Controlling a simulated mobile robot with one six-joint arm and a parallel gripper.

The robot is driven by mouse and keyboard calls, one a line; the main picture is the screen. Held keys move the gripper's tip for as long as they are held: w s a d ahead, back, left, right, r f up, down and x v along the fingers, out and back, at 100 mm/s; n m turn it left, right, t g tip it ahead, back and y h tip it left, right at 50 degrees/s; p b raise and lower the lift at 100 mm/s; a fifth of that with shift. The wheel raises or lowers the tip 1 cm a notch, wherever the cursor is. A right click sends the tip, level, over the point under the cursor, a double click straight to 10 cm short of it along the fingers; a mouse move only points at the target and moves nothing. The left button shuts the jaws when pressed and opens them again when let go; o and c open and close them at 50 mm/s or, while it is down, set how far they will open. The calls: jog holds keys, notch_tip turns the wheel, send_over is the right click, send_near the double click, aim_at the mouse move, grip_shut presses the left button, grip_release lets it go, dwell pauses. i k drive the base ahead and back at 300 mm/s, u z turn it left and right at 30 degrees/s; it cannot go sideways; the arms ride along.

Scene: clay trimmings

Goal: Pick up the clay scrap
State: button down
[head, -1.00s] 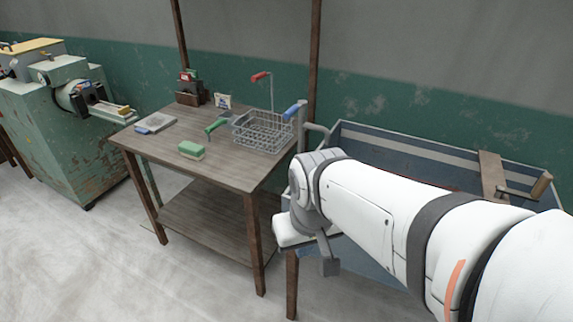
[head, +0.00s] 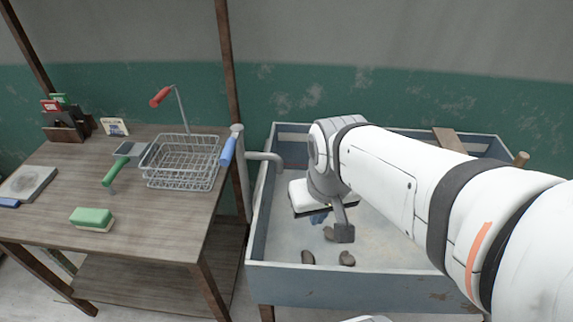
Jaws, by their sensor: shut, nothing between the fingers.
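Several small brown clay scraps lie on the pale floor of a blue-grey trough: one at the left (head: 308,257), one at the right (head: 346,258), and one farther back (head: 328,233), partly beside my gripper. I cannot tell which one the task means. My gripper (head: 344,233) hangs over the trough, shut and empty. It appears close to the back and right scraps in the picture, but its height above them is unclear. My arm hides the right part of the trough floor.
The trough's front wall (head: 350,285) stands nearest. A small blue thing (head: 318,218) shows behind my gripper. At left, a wooden table (head: 150,225) carries a wire basket (head: 182,163), a green-topped block (head: 91,218) and a green-handled tool (head: 115,172). A grey post and pipe (head: 243,175) stand between them.

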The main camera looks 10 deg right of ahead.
aim_at(307, 259)
jog(key=z, duration=0.1)
jog(key=k, duration=0.5)
jog(key=z, duration=1.75)
jog(key=k, duration=0.8)
jog(key=u, duration=1.15)
jog(key=i, duration=1)
jog(key=u, duration=0.1)
